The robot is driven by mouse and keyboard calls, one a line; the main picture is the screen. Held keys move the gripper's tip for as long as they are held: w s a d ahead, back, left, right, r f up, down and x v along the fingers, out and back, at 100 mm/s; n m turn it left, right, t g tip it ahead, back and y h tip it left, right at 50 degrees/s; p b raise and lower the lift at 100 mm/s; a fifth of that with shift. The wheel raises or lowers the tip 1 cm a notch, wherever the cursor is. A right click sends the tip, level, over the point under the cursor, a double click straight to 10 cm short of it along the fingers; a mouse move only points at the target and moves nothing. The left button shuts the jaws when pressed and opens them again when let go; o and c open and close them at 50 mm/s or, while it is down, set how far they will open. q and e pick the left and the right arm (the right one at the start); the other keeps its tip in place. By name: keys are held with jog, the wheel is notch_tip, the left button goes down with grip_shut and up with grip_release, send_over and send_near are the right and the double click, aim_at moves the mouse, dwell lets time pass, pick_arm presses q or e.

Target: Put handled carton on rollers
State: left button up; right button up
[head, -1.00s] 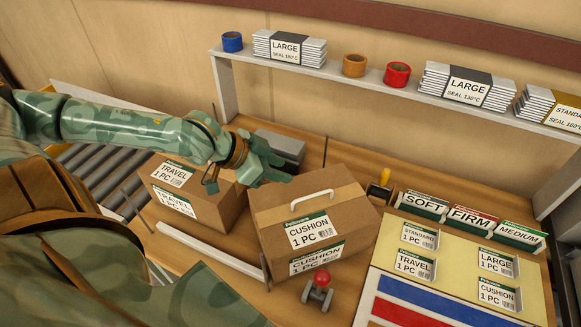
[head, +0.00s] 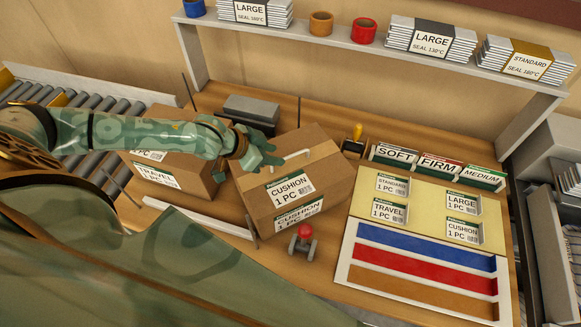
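The handled carton (head: 323,163) is a brown box with a white handle (head: 290,160) on top and CUSHION 1 PC labels. It stands slightly turned on the wooden table. My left gripper (head: 272,153) is at the carton's upper left edge, close to the handle's left end. Whether its fingers touch the handle or are open cannot be told. The rollers (head: 88,103) are a grey conveyor at the left, partly hidden by my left arm. My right gripper is not in view.
A second carton with TRAVEL labels (head: 207,181) stands between the rollers and the handled carton, partly behind my arm. A white rail (head: 196,217) lies in front of it. A red-knobbed tool (head: 303,240), a grey block (head: 250,109) and thin upright posts (head: 299,112) are close by.

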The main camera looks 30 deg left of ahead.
aim_at(287, 157)
pick_arm(q)
jog(key=x, duration=0.5)
jog(key=shift+w+d+r+b, duration=0.1)
jog(key=shift+w+d+b, duration=0.1)
jog(key=shift+w+b, duration=0.15)
jog(key=shift+s, duration=0.1)
grip_shut()
jog(key=shift+r, duration=0.1)
dwell(0.8)
